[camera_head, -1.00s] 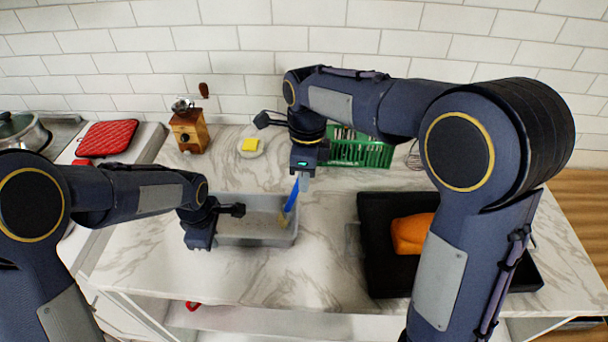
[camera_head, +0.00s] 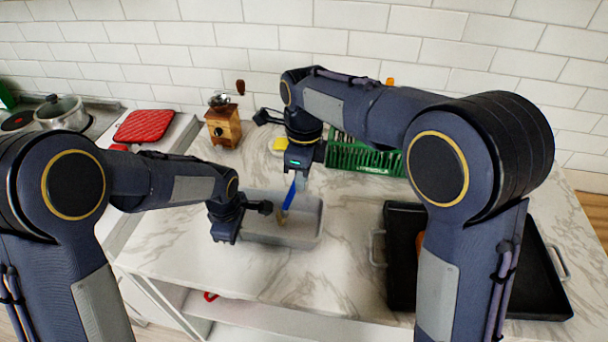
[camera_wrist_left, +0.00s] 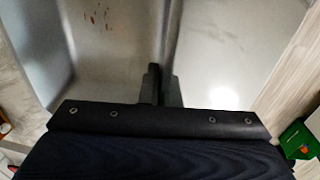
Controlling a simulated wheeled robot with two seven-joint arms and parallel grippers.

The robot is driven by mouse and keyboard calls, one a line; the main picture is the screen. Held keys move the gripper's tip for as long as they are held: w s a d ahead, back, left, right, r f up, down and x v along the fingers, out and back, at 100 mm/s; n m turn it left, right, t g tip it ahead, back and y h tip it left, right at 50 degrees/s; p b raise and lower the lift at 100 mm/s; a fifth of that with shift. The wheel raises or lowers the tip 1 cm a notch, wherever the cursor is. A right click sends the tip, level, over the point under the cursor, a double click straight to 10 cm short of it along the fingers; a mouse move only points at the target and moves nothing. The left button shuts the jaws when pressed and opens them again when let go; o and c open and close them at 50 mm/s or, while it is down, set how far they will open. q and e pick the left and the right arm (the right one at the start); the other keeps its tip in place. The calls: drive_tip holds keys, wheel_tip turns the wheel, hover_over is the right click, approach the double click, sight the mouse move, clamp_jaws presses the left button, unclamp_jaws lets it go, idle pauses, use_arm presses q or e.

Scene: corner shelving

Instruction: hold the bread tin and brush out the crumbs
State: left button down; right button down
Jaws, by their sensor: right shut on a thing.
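The grey bread tin (camera_head: 305,236) stands on the marble counter. My left gripper (camera_head: 228,218) is at its left end. In the left wrist view the fingers (camera_wrist_left: 163,78) are close together, one on each side of the tin's wall (camera_wrist_left: 171,35). A few brown crumbs (camera_wrist_left: 97,17) lie on the tin's floor in that view. My right gripper (camera_head: 300,172), above the tin, is shut on the brush, whose blue handle (camera_head: 289,194) leans down with its tan bristles (camera_head: 281,214) inside the tin. Whether the bristles touch the floor is unclear.
A black tray (camera_head: 400,285) stands to the right; my right arm mostly hides the orange loaf in it. A green basket (camera_head: 365,157), yellow block (camera_head: 280,146) and wooden grinder (camera_head: 223,126) stand behind the tin. A red pot holder (camera_head: 144,125) and pot (camera_head: 60,112) are farther left.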

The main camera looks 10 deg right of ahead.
drive_tip(key=shift+a, duration=0.1)
drive_tip(key=w+a, duration=0.2)
drive_tip(key=a, duration=0.4)
drive_tip(key=shift+a, duration=0.1)
wheel_tip(320, 180, up, 10)
drive_tip(key=shift+r, duration=0.15)
idle(0.9)
use_arm(q)
drive_tip(key=c, duration=2.1)
unclamp_jaws()
drive_tip(key=o, duration=0.5)
drive_tip(key=shift+r, duration=0.15)
use_arm(e)
drive_tip(key=shift+w, duration=0.1)
